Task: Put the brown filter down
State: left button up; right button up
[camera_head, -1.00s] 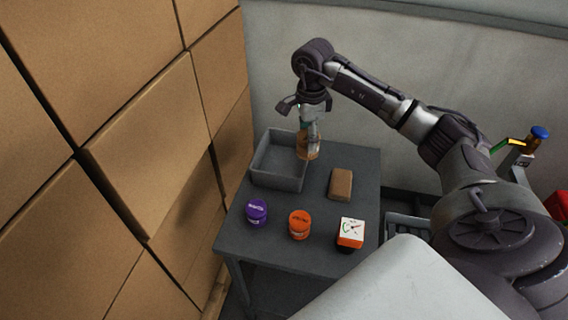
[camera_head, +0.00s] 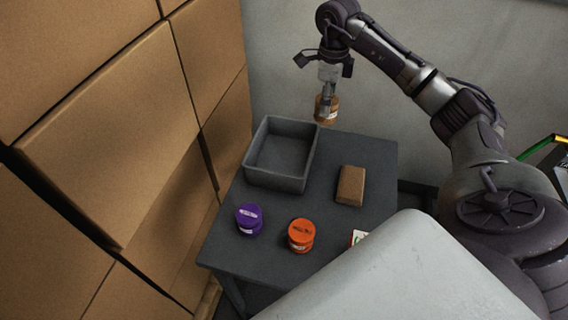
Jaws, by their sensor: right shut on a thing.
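The brown filter (camera_head: 326,113) is a small brown cylinder with a pale label. My right gripper (camera_head: 327,97) is shut on it from above and holds it upright near the table's back edge, just right of the grey bin's far corner. I cannot tell whether its bottom touches the table. The dark grey table (camera_head: 336,218) is below. My left gripper is not in view.
An empty grey bin (camera_head: 276,182) stands at the table's back left. A brown block (camera_head: 351,185) lies on the right. A purple canister (camera_head: 249,220) and an orange canister (camera_head: 301,236) stand in front. Stacked cardboard boxes (camera_head: 110,140) line the left.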

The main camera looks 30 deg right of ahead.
jog(key=shift+d+f, duration=0.1)
jog(key=shift+f, duration=0.6)
jog(key=shift+w+a+f+b, duration=0.3)
jog(key=shift+w+f+b, duration=0.1)
jog(key=shift+f, duration=0.25)
jog(key=a+f+p, duration=0.1)
jog(key=a+f, duration=0.1)
jog(key=a, duration=0.1)
jog(key=w+a+f+p, duration=0.1)
jog(key=a+f+p, duration=0.1)
jog(key=a, duration=0.2)
jog(key=w+a+f+p, duration=0.1)
jog(key=a+f, duration=0.2)
jog(key=shift+w+a, duration=0.2)
jog(key=shift+a, duration=0.1)
notch_tip(320, 180, down, 3)
jog(key=shift+f+p, duration=0.1)
jog(key=shift+p, duration=0.65)
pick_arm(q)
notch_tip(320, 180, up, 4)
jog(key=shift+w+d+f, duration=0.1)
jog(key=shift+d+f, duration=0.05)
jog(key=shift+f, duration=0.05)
pick_arm(e)
jog(key=shift+f, duration=0.1)
